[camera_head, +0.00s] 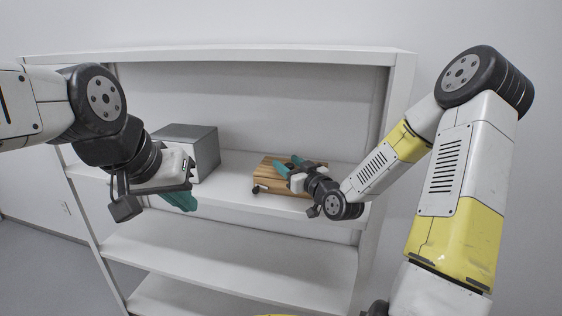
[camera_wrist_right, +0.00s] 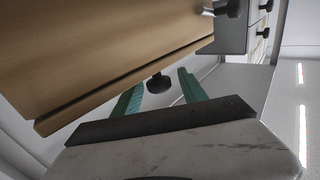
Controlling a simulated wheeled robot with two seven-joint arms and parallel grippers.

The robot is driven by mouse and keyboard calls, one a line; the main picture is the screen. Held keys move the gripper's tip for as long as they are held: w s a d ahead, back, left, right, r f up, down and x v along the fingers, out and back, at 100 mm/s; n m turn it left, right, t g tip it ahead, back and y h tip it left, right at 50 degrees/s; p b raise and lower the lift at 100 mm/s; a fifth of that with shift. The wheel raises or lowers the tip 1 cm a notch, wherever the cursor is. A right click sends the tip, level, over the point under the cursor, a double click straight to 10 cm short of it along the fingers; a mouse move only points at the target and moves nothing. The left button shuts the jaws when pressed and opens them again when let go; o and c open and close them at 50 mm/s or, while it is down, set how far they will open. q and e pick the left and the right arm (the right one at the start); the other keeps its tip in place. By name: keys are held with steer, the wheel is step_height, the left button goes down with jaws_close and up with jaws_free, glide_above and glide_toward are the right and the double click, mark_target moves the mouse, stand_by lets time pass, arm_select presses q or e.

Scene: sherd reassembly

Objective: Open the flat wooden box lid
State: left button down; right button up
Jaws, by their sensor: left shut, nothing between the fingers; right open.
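The flat wooden box (camera_head: 270,174) lies on the white shelf; its slatted top shows in the head view, partly hidden by my right gripper (camera_head: 286,164). In the right wrist view, the box (camera_wrist_right: 95,50) fills the upper left, with a dark seam along its edge. A dark round knob (camera_wrist_right: 158,83) shows at that edge, between the open teal fingers of my right gripper (camera_wrist_right: 160,79). Nothing is gripped. My left gripper (camera_head: 182,201) is shut and empty in front of the shelf, left of the box.
A grey metal box (camera_head: 189,149) stands on the same shelf to the left. It shows in the wrist view (camera_wrist_right: 233,38), with dark knobs beside it. The white shelf unit (camera_head: 245,268) has uprights at both sides and empty boards below.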

steer(key=shift+x, duration=1.25)
jaws_close()
stand_by(0.5)
